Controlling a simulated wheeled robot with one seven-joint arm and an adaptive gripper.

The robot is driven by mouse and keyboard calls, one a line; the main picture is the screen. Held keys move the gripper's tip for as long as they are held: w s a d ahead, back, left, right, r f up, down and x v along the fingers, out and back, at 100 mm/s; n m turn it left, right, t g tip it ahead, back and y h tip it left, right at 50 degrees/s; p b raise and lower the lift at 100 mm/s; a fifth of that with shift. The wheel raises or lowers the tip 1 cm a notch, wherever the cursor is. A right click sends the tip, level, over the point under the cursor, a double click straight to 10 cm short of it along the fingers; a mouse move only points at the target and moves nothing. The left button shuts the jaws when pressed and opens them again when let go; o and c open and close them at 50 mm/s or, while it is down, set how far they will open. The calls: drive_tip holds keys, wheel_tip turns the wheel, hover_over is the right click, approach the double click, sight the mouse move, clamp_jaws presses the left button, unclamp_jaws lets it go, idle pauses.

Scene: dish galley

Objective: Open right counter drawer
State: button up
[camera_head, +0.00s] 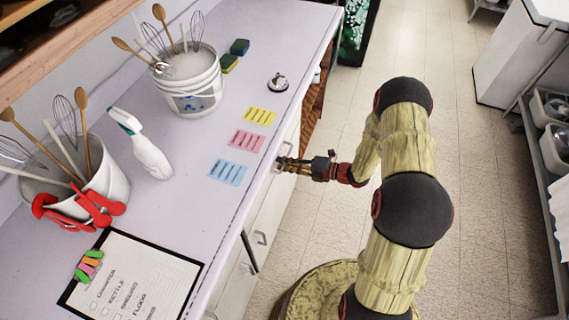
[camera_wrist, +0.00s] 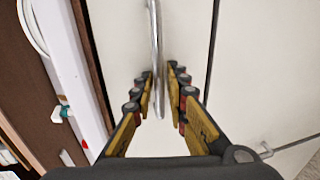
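The right counter drawer has a pale front (camera_wrist: 118,35), and it looks closed, flush with the cabinet face. Its silver bar handle (camera_wrist: 156,50) runs between my fingers in the wrist view. My gripper (camera_wrist: 160,80) has its fingers on both sides of the handle, with a visible gap on the right side and the left finger close to the bar. I cannot tell if the left finger touches it. In the head view my gripper (camera_head: 283,164) is at the counter's front face, below the top edge, and hides most of this handle.
The countertop (camera_head: 190,130) holds utensil buckets, a spray bottle (camera_head: 145,145), coloured notes, a bell (camera_head: 277,82) and a clipboard (camera_head: 135,280). Another handle (camera_head: 262,238) is nearer on the front. A shelf rack stands at right. The tiled floor (camera_head: 400,60) between is clear.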

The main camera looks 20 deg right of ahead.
drive_tip(key=shift+a, duration=0.1)
drive_tip(key=shift+c, duration=1.1)
clamp_jaws()
